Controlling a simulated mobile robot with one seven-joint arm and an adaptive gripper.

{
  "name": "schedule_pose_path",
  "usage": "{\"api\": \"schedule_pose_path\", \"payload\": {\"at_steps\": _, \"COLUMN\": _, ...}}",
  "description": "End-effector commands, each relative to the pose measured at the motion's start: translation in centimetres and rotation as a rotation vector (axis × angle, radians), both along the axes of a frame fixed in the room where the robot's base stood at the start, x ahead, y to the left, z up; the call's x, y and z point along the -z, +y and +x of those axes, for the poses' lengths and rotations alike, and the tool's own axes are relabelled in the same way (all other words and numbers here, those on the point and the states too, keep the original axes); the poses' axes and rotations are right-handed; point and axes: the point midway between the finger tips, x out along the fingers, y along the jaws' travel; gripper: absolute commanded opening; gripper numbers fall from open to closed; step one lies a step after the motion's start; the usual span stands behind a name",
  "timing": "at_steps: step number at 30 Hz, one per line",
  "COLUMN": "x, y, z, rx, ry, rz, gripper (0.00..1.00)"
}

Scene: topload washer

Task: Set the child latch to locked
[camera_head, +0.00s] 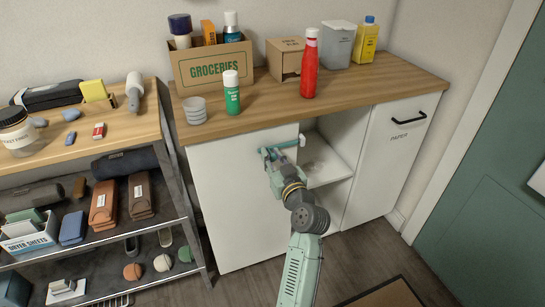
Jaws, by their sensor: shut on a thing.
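My gripper (269,153) is at the upper right part of the white cabinet door (240,190), just under the wooden countertop. It is shut on a small teal bar (289,144) that runs sideways to the door's right edge, beside the open compartment. The bar may be the child latch, but it is small and close in colour to my gripper, so I cannot tell its setting. My fingers hide part of it.
The open compartment (325,160) is right of the door, then a white "PAPER" front (399,150) with a black handle. The countertop (270,105) holds a groceries box (213,69), a red bottle (309,68) and a green-labelled bottle (232,95). A loaded shelf rack (183,195) stands left.

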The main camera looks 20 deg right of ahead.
Motion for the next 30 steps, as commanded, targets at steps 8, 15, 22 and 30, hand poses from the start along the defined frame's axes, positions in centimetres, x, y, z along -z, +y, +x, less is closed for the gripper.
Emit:
{"api": "schedule_pose_path", "payload": {"at_steps": 8, "x": 0.0, "y": 0.0, "z": 0.0, "rx": 0.000, "ry": 0.000, "rz": 0.000, "gripper": 0.00}}
{"api": "schedule_pose_path", "payload": {"at_steps": 15, "x": 0.3, "y": -0.6, "z": 0.0, "rx": 0.001, "ry": 0.000, "rz": -0.002, "gripper": 0.00}}
{"api": "schedule_pose_path", "payload": {"at_steps": 22, "x": 0.6, "y": -3.9, "z": 0.2, "rx": 0.002, "ry": -0.003, "rz": -0.002, "gripper": 0.00}}
{"api": "schedule_pose_path", "payload": {"at_steps": 30, "x": 0.0, "y": -5.5, "z": 0.2, "rx": 0.002, "ry": 0.000, "rz": 0.000, "gripper": 0.00}}
